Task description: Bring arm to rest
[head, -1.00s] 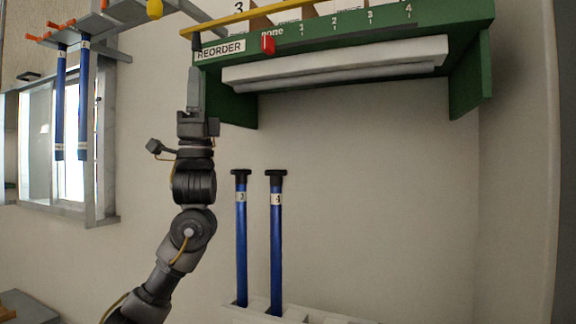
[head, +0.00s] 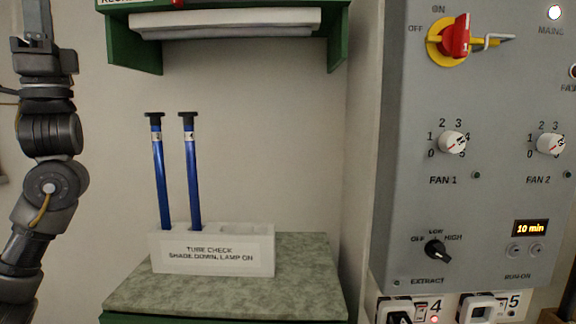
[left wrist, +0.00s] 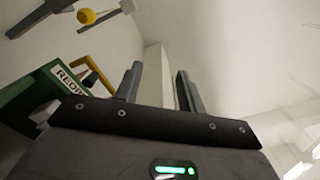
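My left arm stands upright at the left edge of the head view, with its gripper (head: 40,18) pointing up and its tips near the top edge. In the left wrist view, the two fingers of this left gripper (left wrist: 155,84) stand apart, with bare wall and nothing held between them. The green shelf shows to the left of the fingers in the left wrist view (left wrist: 32,100) and to the right of the arm in the head view (head: 133,48). My right gripper is in neither view.
Two blue rods (head: 161,185) (head: 193,185) with black caps stand in a white block (head: 170,262) on a green-grey worktop (head: 310,270). A grey control panel (head: 490,90) fills the right side.

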